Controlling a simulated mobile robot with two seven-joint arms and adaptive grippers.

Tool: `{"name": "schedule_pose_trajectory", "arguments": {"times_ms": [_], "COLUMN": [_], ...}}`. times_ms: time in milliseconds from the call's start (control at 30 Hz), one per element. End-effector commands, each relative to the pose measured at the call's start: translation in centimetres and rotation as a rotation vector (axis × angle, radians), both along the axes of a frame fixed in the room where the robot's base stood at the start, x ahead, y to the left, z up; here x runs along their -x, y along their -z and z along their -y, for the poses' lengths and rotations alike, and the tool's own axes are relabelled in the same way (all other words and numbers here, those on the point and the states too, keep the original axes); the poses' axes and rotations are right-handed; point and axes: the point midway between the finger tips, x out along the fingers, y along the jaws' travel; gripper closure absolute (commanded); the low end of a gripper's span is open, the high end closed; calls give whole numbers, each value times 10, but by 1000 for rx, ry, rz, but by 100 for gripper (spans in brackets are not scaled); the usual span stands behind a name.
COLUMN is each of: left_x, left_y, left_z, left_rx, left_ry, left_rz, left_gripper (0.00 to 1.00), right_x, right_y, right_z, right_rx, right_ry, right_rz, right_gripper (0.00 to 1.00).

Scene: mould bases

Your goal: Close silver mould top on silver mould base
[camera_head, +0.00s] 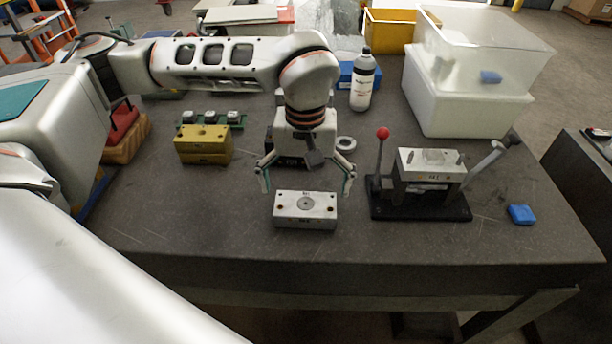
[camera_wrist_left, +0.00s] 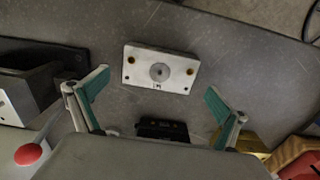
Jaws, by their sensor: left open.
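The silver mould top (camera_head: 305,210) is a flat rectangular block with a round centre disc and corner holes. It lies on the table and also shows in the left wrist view (camera_wrist_left: 160,70). The silver mould base (camera_head: 430,163) sits to the right in a black fixture (camera_head: 420,207), with upright pins on its top face. My left gripper (camera_head: 306,191) points down with its fingers spread wide, above and slightly behind the mould top. It is open and empty, and the fingers do not appear to touch the block. My right gripper is not in view.
The fixture has a red-knobbed lever (camera_head: 382,133) and a grey handle (camera_head: 487,160). A gold mould (camera_head: 203,146), white bottle (camera_head: 363,82), grey ring (camera_head: 346,143), blue block (camera_head: 521,215) and white bins (camera_head: 460,95) stand around. The table's front strip is clear.

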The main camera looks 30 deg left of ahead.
Motion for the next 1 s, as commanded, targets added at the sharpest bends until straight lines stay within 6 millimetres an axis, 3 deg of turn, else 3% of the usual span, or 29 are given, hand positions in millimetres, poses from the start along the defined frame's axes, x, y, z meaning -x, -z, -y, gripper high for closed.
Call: {"name": "schedule_pose_trajectory", "arguments": {"times_ms": [300,733,967,1000], "left_x": [1,0,0,-1], "left_y": [42,52,51,50], "left_z": [1,1,1,1], "left_rx": [2,3,3,4], "left_ry": [-1,-1,-1,-1], "left_rz": [-4,-1,-1,2], "left_gripper": [0,0,60,60], "right_x": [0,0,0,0], "right_y": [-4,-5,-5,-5], "right_z": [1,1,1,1], "right_rx": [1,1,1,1], "right_ry": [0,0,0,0], "right_rz": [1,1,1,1], "right_gripper": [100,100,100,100]}}
